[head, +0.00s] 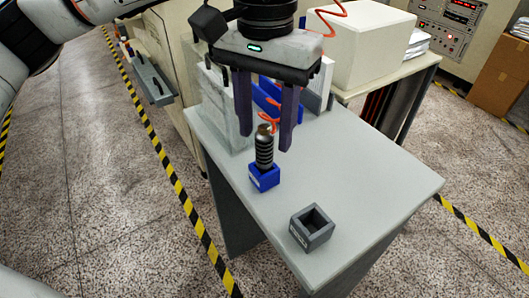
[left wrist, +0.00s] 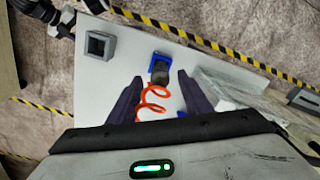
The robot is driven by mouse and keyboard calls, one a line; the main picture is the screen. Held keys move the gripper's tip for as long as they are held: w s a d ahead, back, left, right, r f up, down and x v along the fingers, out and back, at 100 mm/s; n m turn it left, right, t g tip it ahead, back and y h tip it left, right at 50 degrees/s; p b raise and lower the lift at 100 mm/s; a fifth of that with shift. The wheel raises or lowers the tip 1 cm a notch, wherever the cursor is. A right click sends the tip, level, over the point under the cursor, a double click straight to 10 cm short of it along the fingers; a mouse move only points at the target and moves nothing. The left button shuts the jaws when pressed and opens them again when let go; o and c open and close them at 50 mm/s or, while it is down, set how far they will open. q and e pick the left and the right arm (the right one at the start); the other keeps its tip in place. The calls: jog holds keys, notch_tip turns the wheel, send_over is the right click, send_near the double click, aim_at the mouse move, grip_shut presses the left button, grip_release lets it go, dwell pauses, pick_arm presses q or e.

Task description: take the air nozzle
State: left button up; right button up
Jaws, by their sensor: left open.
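The air nozzle (head: 264,150) is a dark ribbed cylinder with an orange coiled hose at its top. It stands upright in a small blue holder (head: 264,179) on the grey table. My left gripper (head: 263,142) is open, its dark fingers pointing down, above and behind the nozzle in the head view. In the left wrist view the nozzle (left wrist: 160,73) and the blue holder (left wrist: 161,56) lie ahead, between the lines of the two fingers (left wrist: 157,84). The gripper is not closed on anything. My right gripper is not in view.
A grey square socket block (head: 312,228), empty, stands near the table's front edge. The table top (head: 375,180) is otherwise clear on the right. Blue and clear panels (head: 228,105) stand at the back left, close to the gripper. A cream box (head: 365,45) is behind.

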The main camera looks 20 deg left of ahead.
aim_at(264, 147)
pick_arm(q)
notch_tip(264, 147, down, 4)
jog(key=shift+s+f, duration=0.1)
jog(key=shift+f, duration=0.15)
grip_shut()
jog(key=shift+r, duration=0.1)
jog(key=shift+r, duration=0.1)
